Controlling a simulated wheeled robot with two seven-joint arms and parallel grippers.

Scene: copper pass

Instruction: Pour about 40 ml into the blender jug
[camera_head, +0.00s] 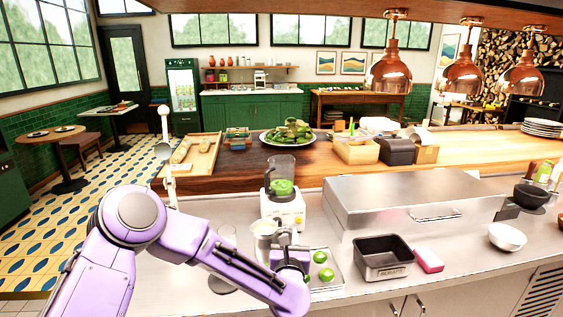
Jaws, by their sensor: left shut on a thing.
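The blender jug (281,168) is clear, holds something green, and stands upright on its white base (284,210) on the steel counter. My purple left arm reaches in from the left. Its gripper (280,239) is in front of the blender base, low and near the counter, below the jug. It is shut on a small silvery vessel (263,228), partly hidden by the gripper. I cannot see what the vessel contains. My right gripper is not in view.
A tray (332,276) with green limes (320,257) lies right of my gripper. A clear glass (226,236) stands behind my forearm. A black bin (383,258), pink sponge (428,259) and white bowl (507,237) stand farther right. A steel box (405,197) sits behind them.

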